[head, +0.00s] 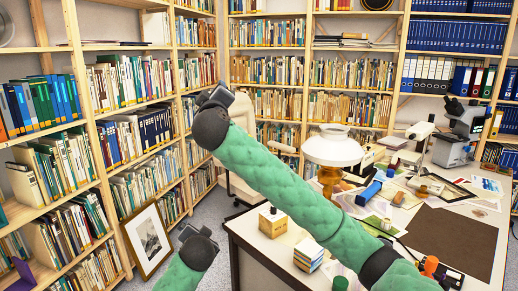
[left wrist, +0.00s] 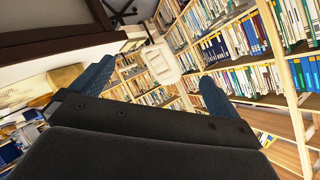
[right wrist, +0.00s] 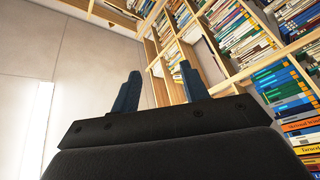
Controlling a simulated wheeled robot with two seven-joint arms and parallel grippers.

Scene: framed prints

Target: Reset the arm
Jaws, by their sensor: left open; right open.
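My right arm (head: 290,180), in a green sleeve, crosses the head view from the lower right up to the left, over the desk. Its dark end is raised in front of the shelves. My left arm (head: 180,276) shows only its end at the bottom, near the framed print. My left gripper (left wrist: 155,85) is open and empty in the left wrist view, its blue fingers wide apart. My right gripper (right wrist: 160,88) is open and empty in the right wrist view, its fingers apart in front of shelves and a pale wall. The fingers are not clear in the head view.
A framed print (head: 150,240) leans against the left bookshelf (head: 93,130). A white desk (head: 245,226) on the right carries a lamp (head: 333,148), a microscope (head: 462,130), small boxes and a brown mat (head: 450,240). A pale chair (head: 242,110) stands behind my right arm.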

